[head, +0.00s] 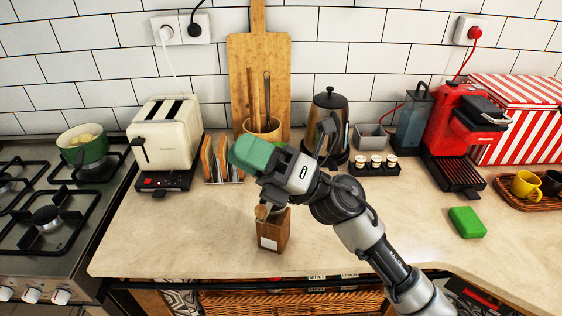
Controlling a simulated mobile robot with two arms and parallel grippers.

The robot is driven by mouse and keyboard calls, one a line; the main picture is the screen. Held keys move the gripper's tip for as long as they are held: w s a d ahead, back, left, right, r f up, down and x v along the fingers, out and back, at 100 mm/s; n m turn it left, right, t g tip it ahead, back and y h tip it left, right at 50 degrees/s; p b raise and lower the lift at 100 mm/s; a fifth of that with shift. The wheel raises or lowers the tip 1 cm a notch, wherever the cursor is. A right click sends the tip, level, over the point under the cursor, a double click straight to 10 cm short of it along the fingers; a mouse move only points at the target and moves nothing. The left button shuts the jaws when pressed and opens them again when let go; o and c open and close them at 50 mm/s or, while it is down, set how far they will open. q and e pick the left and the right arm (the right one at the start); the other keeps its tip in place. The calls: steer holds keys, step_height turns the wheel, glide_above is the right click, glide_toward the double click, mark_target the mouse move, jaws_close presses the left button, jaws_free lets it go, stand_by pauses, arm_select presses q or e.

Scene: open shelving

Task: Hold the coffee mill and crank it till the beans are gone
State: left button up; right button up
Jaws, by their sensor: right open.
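The coffee mill (271,238) is a small wooden box with a white label, standing upright on the counter near its front edge. A light wooden knob (261,212) shows at its upper left. Its top, most of its crank and any beans are hidden behind my right arm's hand. My right gripper (258,155) is open and reaches in from the lower right, over and behind the mill in the picture. A green block-like shape shows at its far end; I cannot tell whether it touches anything. My left gripper is not in view.
A toast rack (221,160), toaster (167,133) and utensil pot (262,128) stand behind to the left. A kettle (329,112), jar tray (375,168) and red coffee machine (465,130) stand to the right. A green sponge (467,222) lies right. The counter left of the mill is clear.

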steer(key=s+a+f+n+g+h, duration=0.3)
steer(key=n+g+h, duration=0.55)
steer(key=n, duration=0.35)
arm_select(q)
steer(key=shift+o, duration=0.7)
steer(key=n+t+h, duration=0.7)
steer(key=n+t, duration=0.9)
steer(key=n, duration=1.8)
glide_toward(268, 235)
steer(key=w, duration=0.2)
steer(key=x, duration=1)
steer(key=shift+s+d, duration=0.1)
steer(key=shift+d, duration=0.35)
arm_select(e)
steer(key=w+d+f+n+t+h, duration=0.1)
steer(key=w+d+t+h, duration=0.3)
steer(key=d+h, duration=0.4)
steer(key=w+n+h, duration=0.1)
steer(key=h, duration=0.2)
steer(key=shift+w+f+n, duration=0.25)
steer(key=shift+w+n, duration=0.05)
steer(key=shift+w, duration=0.1)
